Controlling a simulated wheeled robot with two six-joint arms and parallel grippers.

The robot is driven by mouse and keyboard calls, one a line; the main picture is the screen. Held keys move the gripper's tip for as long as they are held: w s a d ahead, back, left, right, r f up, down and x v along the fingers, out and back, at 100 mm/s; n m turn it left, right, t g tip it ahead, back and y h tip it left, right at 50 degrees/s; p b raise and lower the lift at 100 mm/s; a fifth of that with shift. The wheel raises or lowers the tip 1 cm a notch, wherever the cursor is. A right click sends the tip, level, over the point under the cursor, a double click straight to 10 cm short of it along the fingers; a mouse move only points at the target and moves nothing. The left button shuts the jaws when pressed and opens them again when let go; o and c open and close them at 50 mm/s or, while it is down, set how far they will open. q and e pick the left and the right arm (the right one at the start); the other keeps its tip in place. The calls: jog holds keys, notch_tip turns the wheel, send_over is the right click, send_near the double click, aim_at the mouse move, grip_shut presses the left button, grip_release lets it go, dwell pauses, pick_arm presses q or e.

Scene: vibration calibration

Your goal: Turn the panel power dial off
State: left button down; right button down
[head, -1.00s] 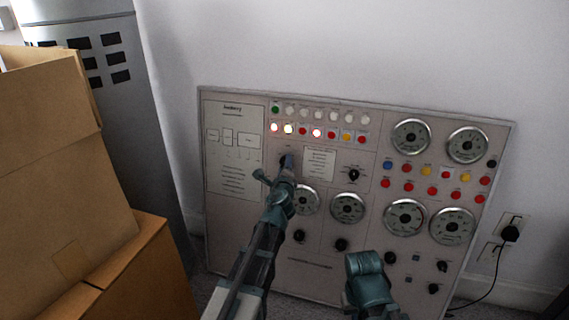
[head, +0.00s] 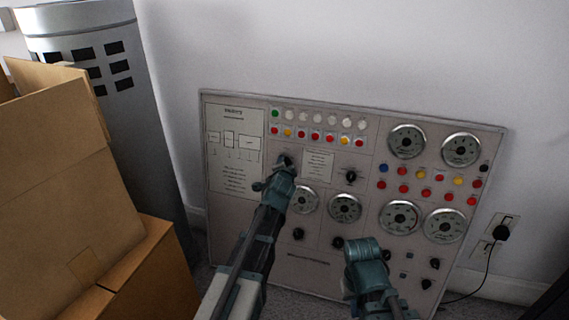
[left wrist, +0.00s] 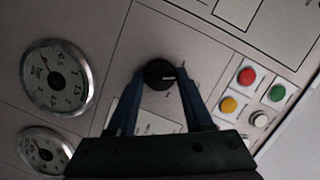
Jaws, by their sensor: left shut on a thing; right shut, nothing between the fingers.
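The grey panel (head: 235,240) stands against the wall, covered with dials, lamps and gauges. The black power dial (head: 284,160) sits under the lamp rows. In the left wrist view the same dial (left wrist: 158,75) shows a pale pointer mark, with a finger on each side. My left gripper (head: 280,172) is shut on the dial; its fingers also show in the left wrist view (left wrist: 160,88). The lamps in the row above the dial (head: 316,136) show no glow. My right gripper (head: 364,250) is shut and empty, in front of the panel's lower part.
Cardboard boxes (head: 60,185) are stacked at the left, in front of a grey cylinder (head: 95,60). A wall outlet with a black plug (head: 502,233) and cord is right of the panel. Other black knobs (head: 351,177) and round gauges (head: 344,207) are close to the left gripper.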

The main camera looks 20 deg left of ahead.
pick_arm(q)
jog(key=shift+a+n+g+h+p, duration=0.1)
jog(key=shift+n+g+h+p, duration=0.35)
jog(key=shift+n, duration=0.85)
jog(key=shift+c, duration=1.6)
grip_release()
jog(key=shift+s+r, duration=0.1)
jog(key=p+v, duration=0.5)
jog(key=v, duration=0.8)
jog(key=shift+s+p, duration=0.35)
jog(key=shift+s, duration=0.05)
